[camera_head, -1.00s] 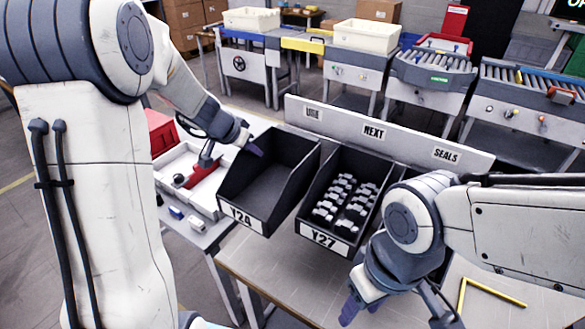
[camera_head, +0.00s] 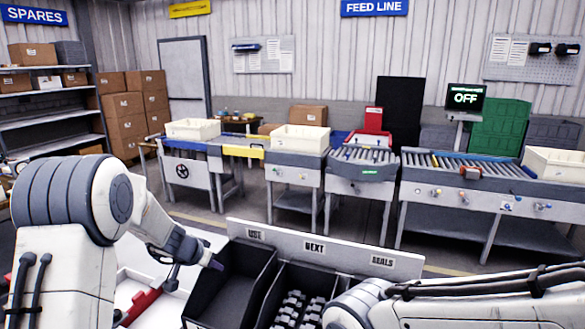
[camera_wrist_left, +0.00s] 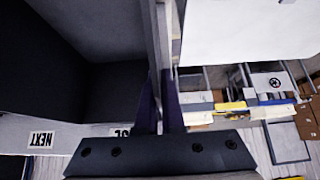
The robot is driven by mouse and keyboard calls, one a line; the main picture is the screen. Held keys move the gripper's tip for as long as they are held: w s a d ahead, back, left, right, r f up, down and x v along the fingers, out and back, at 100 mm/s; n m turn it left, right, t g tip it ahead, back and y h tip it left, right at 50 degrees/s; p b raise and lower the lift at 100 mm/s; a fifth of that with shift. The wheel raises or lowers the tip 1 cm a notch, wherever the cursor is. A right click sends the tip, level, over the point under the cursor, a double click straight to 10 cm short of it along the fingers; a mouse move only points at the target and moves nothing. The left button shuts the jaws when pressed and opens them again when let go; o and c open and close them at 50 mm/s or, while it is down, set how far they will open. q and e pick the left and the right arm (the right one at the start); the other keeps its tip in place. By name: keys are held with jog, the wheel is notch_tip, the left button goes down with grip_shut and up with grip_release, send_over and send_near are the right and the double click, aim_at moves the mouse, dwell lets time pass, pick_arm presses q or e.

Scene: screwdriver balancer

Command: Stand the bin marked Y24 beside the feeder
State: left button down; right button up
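The black bin (camera_head: 245,262) at the bottom of the head view is the one whose front read Y24 a second ago; its front label is now out of frame. It looks empty. My left gripper (camera_head: 216,265) is at its upper left wall. In the left wrist view the two dark purple fingers (camera_wrist_left: 160,108) close on either side of the bin's wall (camera_wrist_left: 157,35), with the dark inside of the bin to the left. I cannot tell whether the bin is lifted. My right arm shows at the lower right, but its gripper is out of frame. No machine is visibly labelled as the feeder.
A second black bin (camera_head: 300,300) with several grey parts stands to the right. A white board (camera_head: 345,254) marked NEXT and SEALS runs behind the bins. Beyond an aisle stand roller benches (camera_head: 480,172), cream crates (camera_head: 300,138) and a screen (camera_head: 465,97) reading OFF.

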pick_arm(q)
jog(key=shift+r, duration=0.15)
jog(key=shift+r, duration=0.25)
jog(key=s+b, duration=0.2)
jog(key=s+a+b, duration=0.1)
jog(key=s+b, duration=0.1)
jog(key=s+a+b, duration=0.1)
jog(key=s, duration=0.1)
jog(key=shift+s+a+f+b, duration=0.2)
jog(key=shift+b, duration=0.2)
jog(key=w+f+p, duration=0.1)
jog(key=w, duration=0.1)
jog(key=w+d+f+p, duration=0.1)
jog(key=w+p, duration=0.1)
jog(key=w+d+f+p, duration=0.1)
jog(key=w, duration=0.1)
jog(key=shift+w+d, duration=0.2)
jog(key=shift+s+r+p, duration=0.1)
jog(key=shift+r+p, duration=0.2)
jog(key=shift+p, duration=0.15)
jog(key=shift+s, duration=0.1)
jog(key=shift+a+r, duration=0.15)
